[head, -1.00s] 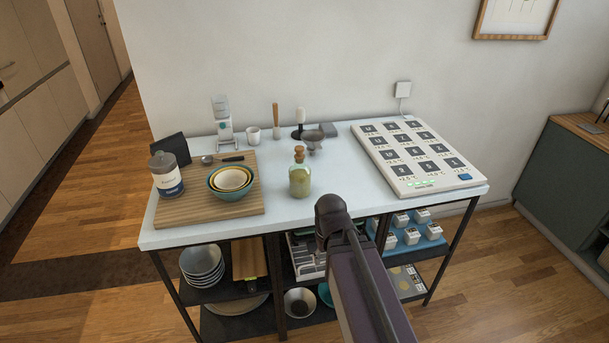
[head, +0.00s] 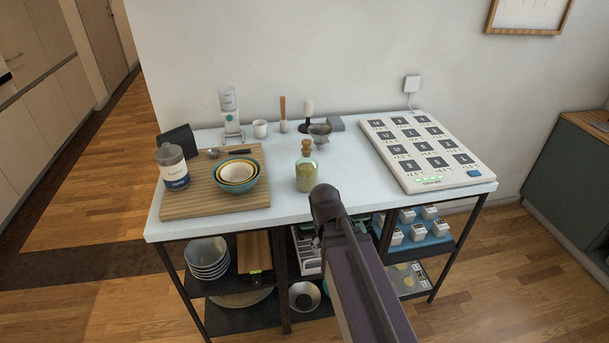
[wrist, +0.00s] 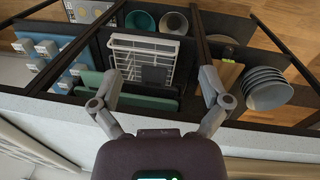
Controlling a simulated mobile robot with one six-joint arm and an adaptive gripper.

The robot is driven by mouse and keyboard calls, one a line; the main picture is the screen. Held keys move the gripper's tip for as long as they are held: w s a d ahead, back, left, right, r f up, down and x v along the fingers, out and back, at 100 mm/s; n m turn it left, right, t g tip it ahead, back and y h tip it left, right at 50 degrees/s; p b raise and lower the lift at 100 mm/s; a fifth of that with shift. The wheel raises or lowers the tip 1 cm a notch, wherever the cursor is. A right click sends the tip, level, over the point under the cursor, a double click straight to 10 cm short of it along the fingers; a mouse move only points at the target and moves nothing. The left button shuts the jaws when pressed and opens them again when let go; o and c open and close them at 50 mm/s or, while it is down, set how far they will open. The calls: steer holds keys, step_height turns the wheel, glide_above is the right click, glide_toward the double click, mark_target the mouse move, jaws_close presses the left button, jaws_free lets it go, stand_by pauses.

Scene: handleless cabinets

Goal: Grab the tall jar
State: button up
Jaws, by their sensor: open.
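Two jar-like things stand on the white tabletop (head: 285,204) in the head view. A corked glass jar (head: 307,172) with yellow-green contents stands upright near the middle front. A jar with a grey lid and a dark label (head: 173,167) stands on the wooden board at the left. I cannot tell for certain which one is the tall jar. My gripper (wrist: 160,85) shows in the wrist view, open and empty, over the shelf front. Neither jar shows there. In the head view my arm rises in front of the table, and the gripper is not clearly visible.
Nested bowls (head: 237,174) sit on the wooden board (head: 205,203). A small metal cup (head: 320,132) stands behind the corked jar. A white panel with dark squares (head: 422,150) fills the right side. In the wrist view, a white rack (wrist: 145,60) and stacked bowls (wrist: 265,88) are on the shelves.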

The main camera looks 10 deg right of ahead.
steer(key=w+n+t+h+b, duration=0.1)
steer(key=w+n+h+b, duration=0.1)
steer(key=w+n+h, duration=0.4)
steer(key=n+t+h+b, duration=0.35)
steer(key=n+h, duration=0.25)
steer(key=n, duration=0.5)
glide_toward(307, 169)
steer(key=shift+t, duration=0.45)
steer(key=s+d+f, duration=0.1)
steer(key=f, duration=0.1)
steer(key=s+d+f, duration=0.1)
steer(key=d, duration=0.1)
steer(key=s+d+f, duration=0.1)
steer(key=f, duration=0.1)
steer(key=shift+s+d+f+p, duration=0.2)
steer(key=shift+s+f+p, duration=0.05)
steer(key=shift+f+p, duration=0.05)
steer(key=w+a+r+n+t+h+b, duration=0.1)
steer(key=w+a+r+n+t+h, duration=0.1)
steer(key=a+r+n, duration=0.3)
steer(key=shift+w+a+r+t, duration=0.2)
steer(key=shift+w+a+t, duration=0.55)
steer(key=shift+a, duration=0.25)
steer(key=shift+d, duration=0.1)
steer(key=x, duration=0.8)
steer(key=shift+d, duration=0.2)
steer(key=shift+w+d+r, duration=0.1)
